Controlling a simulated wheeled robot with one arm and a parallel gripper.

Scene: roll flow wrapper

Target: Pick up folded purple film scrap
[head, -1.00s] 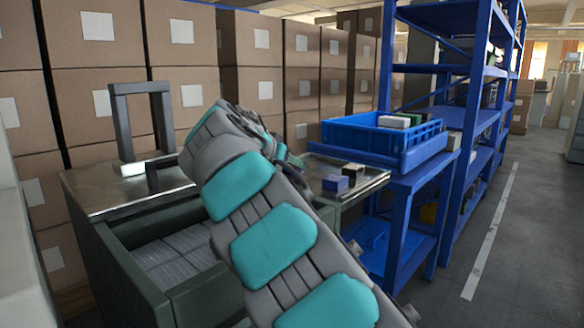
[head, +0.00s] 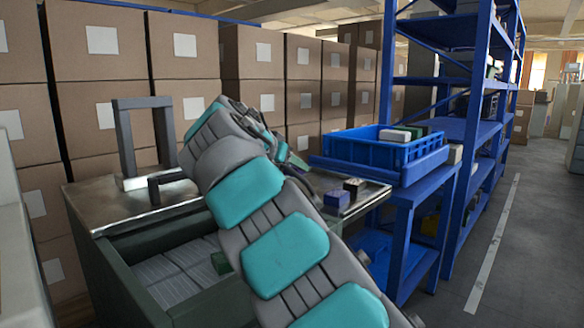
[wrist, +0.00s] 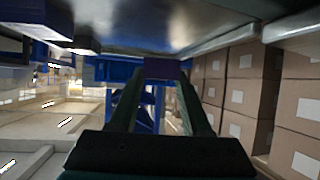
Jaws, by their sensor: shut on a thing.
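The folded purple film scrap (wrist: 162,69) shows in the wrist view as a small dark purple piece between the far ends of my fingers. My gripper (wrist: 162,77) is shut on it, with one finger on each side. The scrap appears level with a metal tabletop, and I cannot tell whether it touches the surface. In the head view my grey and teal arm hides the gripper and the scrap.
A metal-topped workstation (head: 95,208) stands ahead with a black frame (head: 124,142) and an open bin below. A purple box (head: 337,201) and a dark block (head: 354,186) sit at the tabletop's right. A blue crate (head: 372,152) stands beyond. Stacked cartons (head: 105,85) fill the back.

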